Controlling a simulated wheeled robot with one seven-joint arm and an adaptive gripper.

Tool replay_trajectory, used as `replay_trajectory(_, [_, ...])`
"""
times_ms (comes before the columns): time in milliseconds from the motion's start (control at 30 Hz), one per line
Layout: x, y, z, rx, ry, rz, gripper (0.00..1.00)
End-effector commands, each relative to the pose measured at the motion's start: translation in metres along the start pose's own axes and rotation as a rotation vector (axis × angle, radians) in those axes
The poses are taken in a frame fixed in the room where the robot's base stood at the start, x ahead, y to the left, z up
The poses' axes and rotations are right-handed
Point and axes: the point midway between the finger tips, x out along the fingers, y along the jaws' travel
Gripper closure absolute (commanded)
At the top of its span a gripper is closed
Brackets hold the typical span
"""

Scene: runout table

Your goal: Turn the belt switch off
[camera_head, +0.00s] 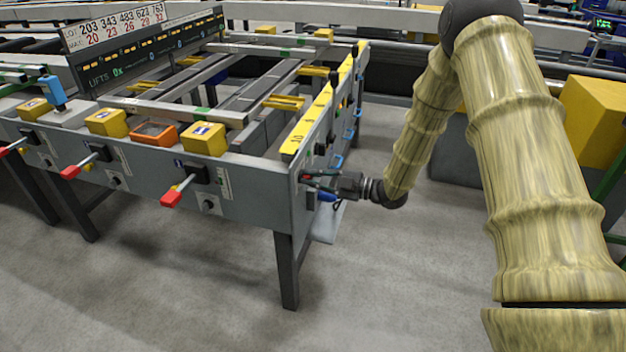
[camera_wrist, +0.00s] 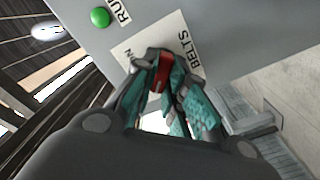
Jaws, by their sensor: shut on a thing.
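In the wrist view the belt switch shows as a red lever (camera_wrist: 162,72) in front of a white plate (camera_wrist: 196,52) lettered "BELTS" on the grey panel. My gripper (camera_wrist: 165,80) is at this lever with its teal-padded fingers closed around it. The fingers cover much of the plate and the switch body, and I cannot tell the lever's position. In the head view my gripper (camera_head: 312,184) reaches the right end face of the runout table (camera_head: 245,188); the switch is hidden there by the fingers.
A green light (camera_wrist: 100,17) sits beside a "RUN" label (camera_wrist: 119,10) on the panel. Red-tipped levers, one of them a near lever (camera_head: 172,198), stick out from the table's front. A yellow box (camera_head: 596,115) stands behind my arm.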

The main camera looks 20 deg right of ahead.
Motion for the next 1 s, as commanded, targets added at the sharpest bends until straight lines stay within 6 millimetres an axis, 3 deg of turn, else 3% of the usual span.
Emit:
replay_trajectory(467, [-0.0007, -0.001, 0.001, -0.011, -0.002, -0.001, 1.0])
replay_trajectory(500, [-0.0007, -0.001, 0.001, -0.011, -0.002, -0.001, 0.79])
replay_trajectory(600, [-0.0006, -0.0008, 0.0008, -0.011, -0.002, -0.001, 0.65])
replay_trajectory(1000, [-0.0059, 0.0, 0.0006, -0.011, -0.002, 0.0, 0.65])
